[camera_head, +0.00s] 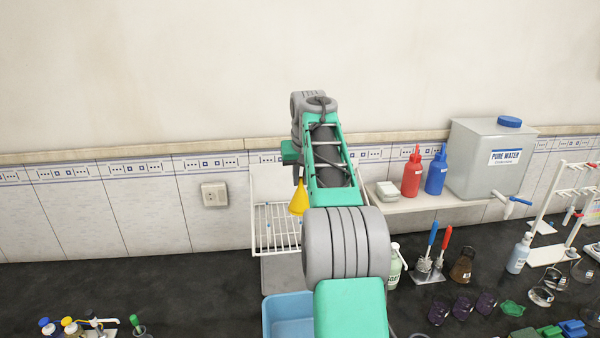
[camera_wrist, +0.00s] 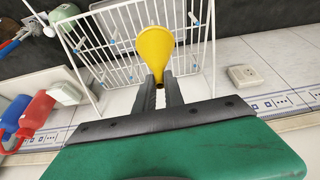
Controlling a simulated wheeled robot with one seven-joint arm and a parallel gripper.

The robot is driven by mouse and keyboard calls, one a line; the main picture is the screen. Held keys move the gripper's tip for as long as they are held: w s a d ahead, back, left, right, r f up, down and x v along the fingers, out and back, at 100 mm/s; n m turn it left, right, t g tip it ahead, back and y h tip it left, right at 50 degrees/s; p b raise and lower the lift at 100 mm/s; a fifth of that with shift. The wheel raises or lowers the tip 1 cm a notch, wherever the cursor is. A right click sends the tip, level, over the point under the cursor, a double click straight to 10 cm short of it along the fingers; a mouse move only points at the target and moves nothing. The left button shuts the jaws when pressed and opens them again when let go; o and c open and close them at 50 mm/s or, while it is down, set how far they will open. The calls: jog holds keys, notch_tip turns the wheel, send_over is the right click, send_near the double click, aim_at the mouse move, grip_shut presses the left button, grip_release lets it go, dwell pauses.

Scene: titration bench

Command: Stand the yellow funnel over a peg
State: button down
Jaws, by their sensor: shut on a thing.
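The yellow funnel (camera_head: 299,198) hangs in the air in front of the white wire peg rack (camera_head: 276,228) in the head view. In the wrist view the funnel (camera_wrist: 155,50) is between the two dark fingers of my gripper (camera_wrist: 160,86), which is shut on it. The white rack (camera_wrist: 112,58) lies behind the funnel there, with several small pegs on its wires. I cannot tell from these views how far the funnel is from any peg. My arm hides the rack's right part in the head view.
A blue basin (camera_head: 288,316) stands below the rack. A shelf (camera_head: 425,203) at the right holds a red bottle (camera_head: 412,172), a blue bottle (camera_head: 436,172) and a pure-water tank (camera_head: 490,160). A wall socket (camera_head: 214,194) is left of the rack. The dark counter (camera_head: 190,285) at left is mostly clear.

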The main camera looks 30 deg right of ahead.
aim_at(301, 208)
notch_tip(301, 208, down, 11)
jog(key=b, duration=0.6)
jog(key=shift+r, duration=0.15)
jog(key=c, duration=1.3)
grip_release()
jog(key=shift+c, duration=0.2)
